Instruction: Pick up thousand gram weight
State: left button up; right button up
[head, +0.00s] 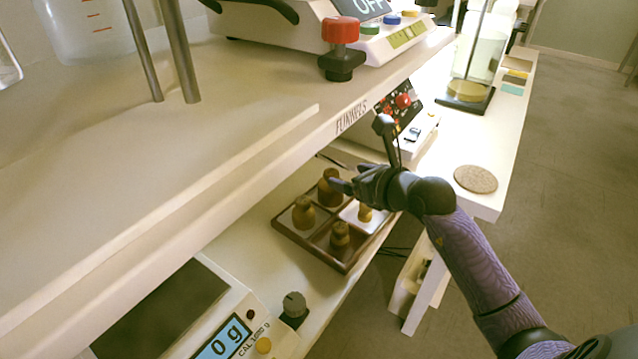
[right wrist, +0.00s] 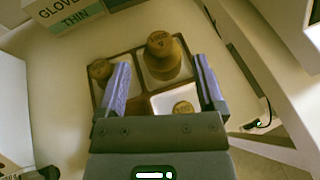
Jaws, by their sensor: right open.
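A dark wooden tray (head: 343,266) with several compartments sits on the lower shelf and holds several brass-coloured weights. The largest-looking weight (right wrist: 162,58) stands upright in a far compartment, its top marking too small to read surely. It appears to be the weight (head: 328,190) at the tray's back in the head view. My right gripper (right wrist: 161,64) is open and empty, its purple fingers on either side of that weight in the picture. Whether they touch it I cannot tell. A smaller weight (right wrist: 183,107) shows nearer, between the fingers, and another (right wrist: 100,70) is partly behind the left finger. My left gripper is not in view.
The upper shelf edge (head: 250,165), labelled "FUNNELS", overhangs left of the tray. A scale (head: 225,340) reading 0 g stands in front on the lower shelf. A device with red parts (head: 403,101) stands behind my right gripper. A round cork mat (head: 476,179) lies to the right.

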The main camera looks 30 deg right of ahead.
aim_at(325, 171)
jog(key=b+x, duration=0.3)
jog(key=x, duration=0.1)
jog(key=f+b+x, duration=0.1)
jog(key=b+x, duration=0.2)
jog(key=x, duration=0.2)
jog(key=shift+s, duration=0.25)
jog(key=shift+r, duration=0.25)
jog(key=shift+c, duration=0.5)
jog(key=c, duration=0.9)
grip_shut()
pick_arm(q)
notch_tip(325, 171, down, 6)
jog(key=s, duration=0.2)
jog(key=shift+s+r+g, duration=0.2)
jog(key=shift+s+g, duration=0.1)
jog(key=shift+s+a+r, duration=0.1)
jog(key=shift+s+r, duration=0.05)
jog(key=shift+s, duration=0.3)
